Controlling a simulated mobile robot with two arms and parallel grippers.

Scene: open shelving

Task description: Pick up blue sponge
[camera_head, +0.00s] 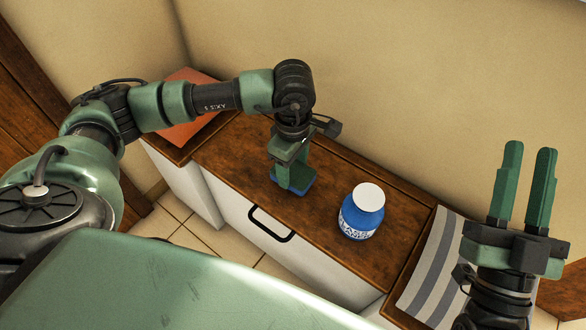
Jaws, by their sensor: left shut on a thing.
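The blue sponge (302,184) lies on the brown wooden top of the low cabinet, left of a blue bottle. My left gripper (293,185) points down from above and is shut on the sponge. Its fingers hide part of the sponge, so only blue edges show around them. I cannot tell whether the sponge touches the wood or is slightly lifted. My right gripper (523,190) is at the right, fingers pointing up and spread apart, open and empty.
A blue bottle with a white lid (361,212) stands on the cabinet top (331,248), right of the sponge. A grey-and-white striped cloth (432,270) lies further right. An orange-red flat item (188,130) lies at the left behind my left arm. The wall is close behind.

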